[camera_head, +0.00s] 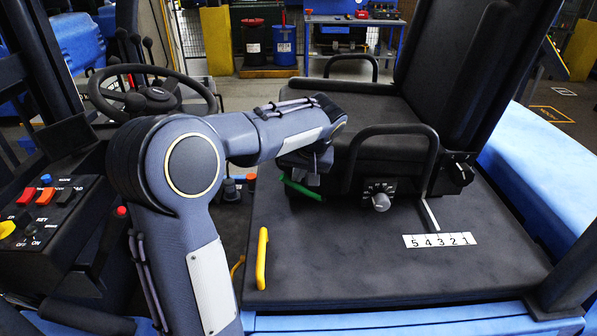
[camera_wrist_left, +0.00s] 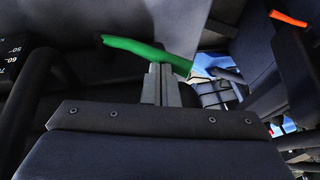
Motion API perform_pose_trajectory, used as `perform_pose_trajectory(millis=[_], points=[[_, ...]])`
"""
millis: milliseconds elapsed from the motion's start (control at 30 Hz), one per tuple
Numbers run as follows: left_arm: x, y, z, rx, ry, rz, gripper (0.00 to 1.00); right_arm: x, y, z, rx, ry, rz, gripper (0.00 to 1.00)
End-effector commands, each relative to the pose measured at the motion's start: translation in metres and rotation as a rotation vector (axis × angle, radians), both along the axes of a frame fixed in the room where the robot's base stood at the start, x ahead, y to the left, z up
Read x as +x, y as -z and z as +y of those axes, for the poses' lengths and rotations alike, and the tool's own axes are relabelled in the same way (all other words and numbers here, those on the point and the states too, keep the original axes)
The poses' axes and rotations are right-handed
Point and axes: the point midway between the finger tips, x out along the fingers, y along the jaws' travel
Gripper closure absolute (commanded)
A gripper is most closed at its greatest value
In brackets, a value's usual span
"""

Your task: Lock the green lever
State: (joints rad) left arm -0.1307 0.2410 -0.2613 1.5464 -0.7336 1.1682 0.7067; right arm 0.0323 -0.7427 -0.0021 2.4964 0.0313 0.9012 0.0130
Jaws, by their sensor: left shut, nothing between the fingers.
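The green lever (camera_head: 302,188) is low at the side of the black seat (camera_head: 375,115), partly hidden under my left gripper (camera_head: 312,176). In the left wrist view the green lever (camera_wrist_left: 148,52) runs across the upper middle, sloping down to the right. The closed fingers of my left gripper (camera_wrist_left: 162,68) point up at the lever's underside and look touching or very near it; I cannot tell which. Nothing is between the fingers. My right gripper is not in view.
A yellow handle (camera_head: 262,258) stands on the dark platform (camera_head: 350,270) left of the number strip (camera_head: 440,240). A knob (camera_head: 381,200) and armrest (camera_head: 395,132) are right of my gripper. A steering wheel (camera_head: 150,95) and switch panel (camera_head: 45,210) are at the left.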

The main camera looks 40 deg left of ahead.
Motion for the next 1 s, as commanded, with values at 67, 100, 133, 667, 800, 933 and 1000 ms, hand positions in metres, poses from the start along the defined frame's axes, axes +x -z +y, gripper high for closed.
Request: perform_pose_trajectory(millis=[67, 100, 133, 667, 800, 933, 1000], points=[[0.0, 0.0, 0.0, 0.0, 0.0, 0.0, 1.0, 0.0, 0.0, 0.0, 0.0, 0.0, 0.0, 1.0], [0.0, 0.0, 0.0, 0.0, 0.0, 0.0, 1.0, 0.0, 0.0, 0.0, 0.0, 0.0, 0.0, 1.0], [0.0, 0.0, 0.0, 0.0, 0.0, 0.0, 1.0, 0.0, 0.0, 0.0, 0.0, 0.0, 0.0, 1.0], [-0.005, 0.006, 0.006, -0.055, -0.001, -0.046, 1.0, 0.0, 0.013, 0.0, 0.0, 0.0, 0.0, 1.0], [-0.007, 0.008, 0.008, -0.072, -0.002, -0.06, 1.0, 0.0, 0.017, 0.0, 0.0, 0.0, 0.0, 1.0], [-0.01, 0.012, 0.011, -0.098, -0.004, -0.081, 1.0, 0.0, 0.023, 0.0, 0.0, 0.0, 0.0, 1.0], [-0.011, 0.015, 0.013, -0.118, -0.004, -0.099, 1.0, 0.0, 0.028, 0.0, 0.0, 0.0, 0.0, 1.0]])
